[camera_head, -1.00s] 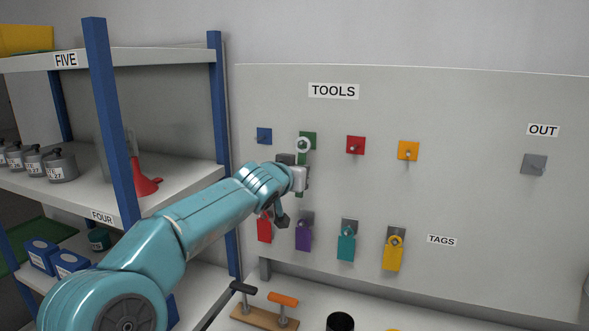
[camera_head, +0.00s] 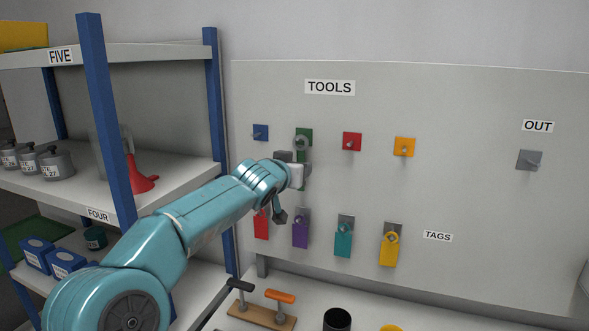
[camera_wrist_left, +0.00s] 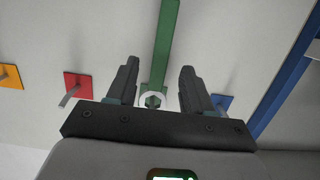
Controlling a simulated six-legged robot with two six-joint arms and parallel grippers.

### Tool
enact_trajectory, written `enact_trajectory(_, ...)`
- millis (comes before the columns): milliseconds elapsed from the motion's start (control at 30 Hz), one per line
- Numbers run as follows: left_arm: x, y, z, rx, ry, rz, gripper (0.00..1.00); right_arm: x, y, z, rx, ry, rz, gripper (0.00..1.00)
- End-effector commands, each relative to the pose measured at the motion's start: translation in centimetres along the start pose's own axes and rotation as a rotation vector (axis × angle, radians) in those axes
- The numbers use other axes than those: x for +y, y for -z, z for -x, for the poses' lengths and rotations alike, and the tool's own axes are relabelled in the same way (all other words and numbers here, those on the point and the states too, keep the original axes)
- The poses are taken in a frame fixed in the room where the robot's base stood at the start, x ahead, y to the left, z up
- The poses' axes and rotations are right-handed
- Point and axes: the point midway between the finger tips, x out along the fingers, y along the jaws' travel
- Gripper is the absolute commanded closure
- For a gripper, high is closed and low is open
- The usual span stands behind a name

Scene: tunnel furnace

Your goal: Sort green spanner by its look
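The green spanner (camera_head: 301,184) hangs upright on the TOOLS board, its pale ring (camera_head: 302,143) at the green hook plate (camera_head: 304,132). My left gripper (camera_head: 298,166) is in front of the spanner just below the ring and hides part of its handle. In the left wrist view, the gripper (camera_wrist_left: 159,65) is open, with one finger on each side of the spanner's green handle (camera_wrist_left: 164,38); I see a gap on both sides. The ring (camera_wrist_left: 153,100) shows between the finger bases. My right gripper is not in view.
Blue (camera_head: 260,131), red (camera_head: 352,141) and orange (camera_head: 405,146) hook plates flank the spanner. A grey OUT hook (camera_head: 530,159) is at right. Coloured tags hang below, including a purple one (camera_head: 300,232). A shelf with a blue post (camera_head: 215,100) stands close left.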

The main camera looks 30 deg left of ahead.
Motion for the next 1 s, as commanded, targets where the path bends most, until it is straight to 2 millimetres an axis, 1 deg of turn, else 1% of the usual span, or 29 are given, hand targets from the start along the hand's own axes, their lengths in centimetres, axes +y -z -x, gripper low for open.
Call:
enact_trajectory(233, 0.0, -0.2, 0.0, -0.003, 0.000, 0.000, 0.49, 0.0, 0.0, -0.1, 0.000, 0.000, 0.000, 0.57)
enact_trajectory(367, 0.0, -0.3, 1.2, 0.001, 0.000, 0.000, 0.49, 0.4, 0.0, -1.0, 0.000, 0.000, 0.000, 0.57)
enact_trajectory(467, 0.0, -0.6, 3.2, 0.002, -0.001, 0.000, 0.49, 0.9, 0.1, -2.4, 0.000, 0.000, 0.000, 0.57)
enact_trajectory(600, 0.0, -0.5, 7.0, 0.004, -0.001, 0.001, 0.49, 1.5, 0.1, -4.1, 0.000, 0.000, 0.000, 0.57)
enact_trajectory(800, 0.0, -0.3, 12.2, 0.004, -0.002, 0.000, 0.49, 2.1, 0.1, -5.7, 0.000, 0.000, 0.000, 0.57)
enact_trajectory(900, 0.0, -0.3, 14.1, 0.002, -0.002, 0.000, 0.49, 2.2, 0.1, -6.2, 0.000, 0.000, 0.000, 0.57)
enact_trajectory(1000, 0.0, -0.1, 15.4, 0.002, -0.001, 0.000, 0.49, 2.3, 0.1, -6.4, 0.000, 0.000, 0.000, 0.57)
